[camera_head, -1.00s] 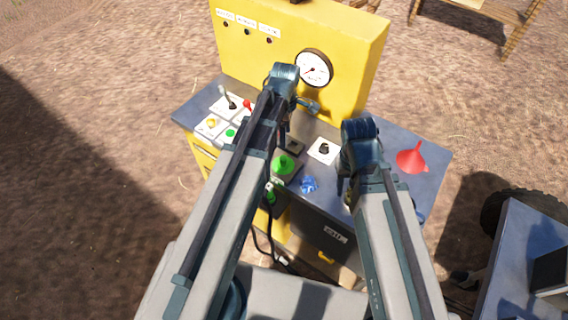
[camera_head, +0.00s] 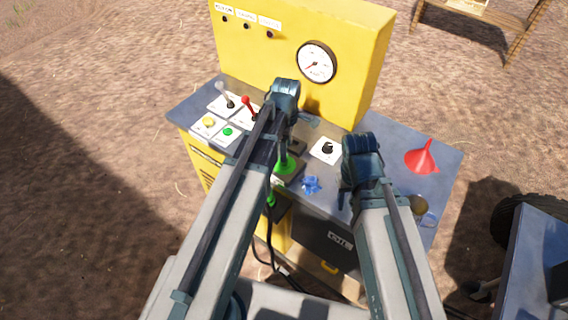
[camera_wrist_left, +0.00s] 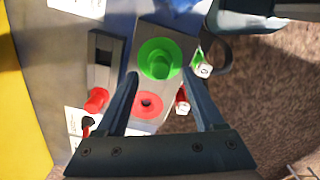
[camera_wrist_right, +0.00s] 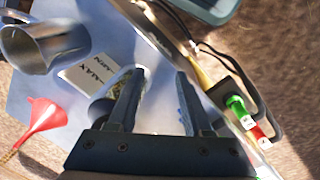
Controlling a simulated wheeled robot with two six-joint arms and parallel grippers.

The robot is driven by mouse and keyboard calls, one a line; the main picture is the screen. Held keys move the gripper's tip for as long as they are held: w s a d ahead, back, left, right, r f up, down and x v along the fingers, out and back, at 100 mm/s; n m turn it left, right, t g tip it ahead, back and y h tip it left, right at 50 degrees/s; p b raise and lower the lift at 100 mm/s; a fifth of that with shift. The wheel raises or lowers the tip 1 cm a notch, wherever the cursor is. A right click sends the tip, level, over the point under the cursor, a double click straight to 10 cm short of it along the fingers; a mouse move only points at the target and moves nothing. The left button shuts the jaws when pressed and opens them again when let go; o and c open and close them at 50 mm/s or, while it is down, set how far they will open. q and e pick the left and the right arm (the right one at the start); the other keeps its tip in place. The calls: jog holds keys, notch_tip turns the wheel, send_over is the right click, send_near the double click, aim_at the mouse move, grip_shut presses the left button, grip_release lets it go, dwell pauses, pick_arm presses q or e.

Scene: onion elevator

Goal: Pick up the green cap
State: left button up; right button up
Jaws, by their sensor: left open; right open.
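The green cap (camera_head: 287,166) is a round flanged piece with a raised knob, on a grey block at the front of the worktop. In the left wrist view the green cap (camera_wrist_left: 160,59) lies between and slightly beyond the fingertips of my open left gripper (camera_wrist_left: 160,73). In the head view my left gripper (camera_head: 283,151) is above the cap and partly covers it. Contact cannot be told. My right gripper (camera_wrist_right: 160,73) is open and empty, to the right of the cap; its fingers are mostly hidden in the head view.
A blue knob-like piece (camera_head: 311,185) lies right of the cap. A red ring (camera_wrist_left: 146,104) is beside the cap on the same block. The yellow gauge panel (camera_head: 345,40) rises behind.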

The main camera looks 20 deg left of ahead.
pick_arm(q)
jog(key=shift+a+f+b, duration=0.15)
jog(key=shift+f+b, duration=1.15)
jog(key=shift+f, duration=0.05)
jog(key=shift+a+f+b, duration=0.15)
jog(key=shift+f+b, duration=1.15)
jog(key=shift+r, duration=0.1)
jog(key=shift+c, duration=0.3)
grip_shut()
